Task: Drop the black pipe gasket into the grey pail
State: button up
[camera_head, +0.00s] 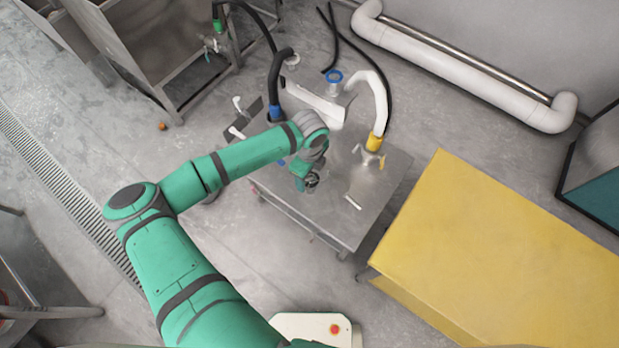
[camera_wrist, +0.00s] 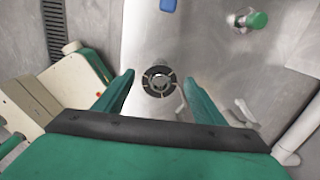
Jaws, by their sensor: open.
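A black ring (camera_wrist: 158,80), which looks like the pipe gasket, shows in the wrist view on a grey metal surface, with thin light prongs around it. My gripper (camera_wrist: 160,76) is open, with one green finger to each side of the ring in the picture. The fingers do not touch it, and the height between them and the ring is hard to judge. In the head view my gripper (camera_head: 307,181) is over the metal cart top (camera_head: 368,204), and my arm partly covers this area. I cannot make out a grey pail in either view.
A valve with a yellow collar (camera_head: 374,143) and a white hose stands on the cart to the right. A black hose with a blue collar (camera_head: 275,112) stands behind my arm. A yellow table (camera_head: 500,255) is at the right. A steel tank (camera_head: 150,40) is at upper left.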

jog(key=c, duration=1.2)
jog(key=shift+r, duration=0.1)
notch_tip(320, 180, up, 4)
jog(key=shift+a+f, duration=0.1)
jog(key=s+a+r, duration=0.8)
jog(key=s+r, duration=0.1)
jog(key=s, duration=0.2)
jog(key=shift+s+r, duration=0.2)
jog(key=shift+r, duration=0.1)
